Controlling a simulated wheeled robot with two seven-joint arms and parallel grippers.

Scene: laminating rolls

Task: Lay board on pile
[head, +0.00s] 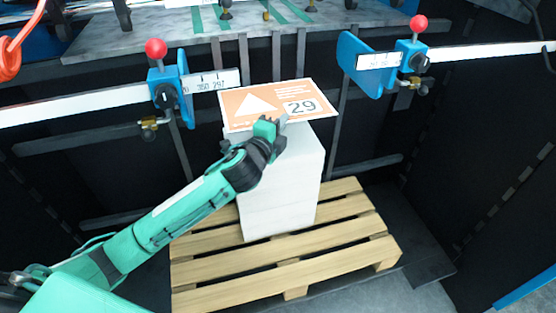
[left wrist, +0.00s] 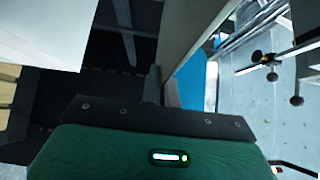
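The board (head: 276,102) is a flat rectangle with an orange face, a white triangle and the number 29. It lies over the top of the pile (head: 283,185), a tall white stack on a wooden pallet (head: 345,228). My left gripper (head: 274,124) is at the board's near edge and appears shut on it. In the left wrist view the board (left wrist: 190,45) shows nearly edge-on, next to a dark finger (left wrist: 153,86), with the white pile (left wrist: 50,35) at the upper left. Whether the board touches the pile is hidden. My right gripper is not in view.
Blue clamps with red knobs (head: 155,48) (head: 418,24) sit on white rails left and right of the pile. Dark bars (head: 277,55) and a grey machine bed (head: 130,35) stand behind it. Dark panels flank the pallet. Bare floor (head: 400,295) shows at the lower right.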

